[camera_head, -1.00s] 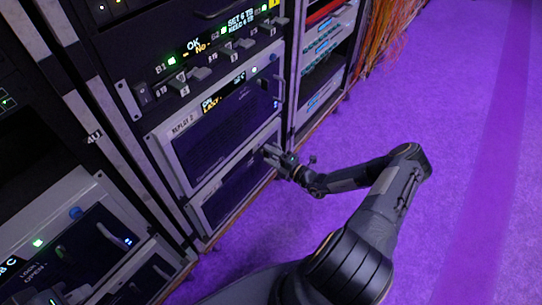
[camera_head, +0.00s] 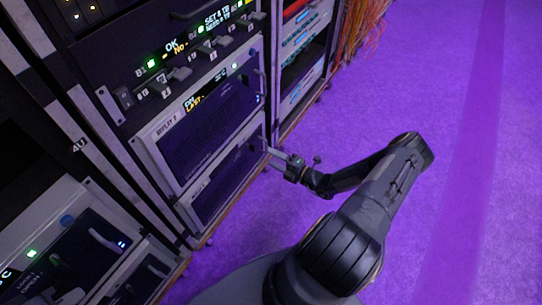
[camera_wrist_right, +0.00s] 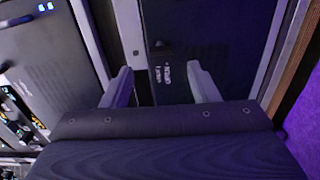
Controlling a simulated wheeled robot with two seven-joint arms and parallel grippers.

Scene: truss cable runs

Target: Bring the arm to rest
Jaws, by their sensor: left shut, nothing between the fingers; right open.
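My right arm reaches in from the bottom of the head view and bends back at the elbow (camera_head: 412,150). Its gripper (camera_head: 274,158) is beside the right edge of the lower replay unit (camera_head: 222,188), close to the rack front. In the right wrist view the two pale fingers (camera_wrist_right: 160,88) stand wide apart, with nothing held between them. Whether the fingers touch the panel cannot be told. I cannot make out my left gripper.
The REPLAY 2 unit (camera_head: 205,125) sits above the lower unit, under a row of switches (camera_head: 190,72). Another rack unit (camera_head: 75,262) with a pale handle is at the lower left. Orange cables (camera_head: 355,25) hang at the back. Purple floor (camera_head: 450,220) at right is clear.

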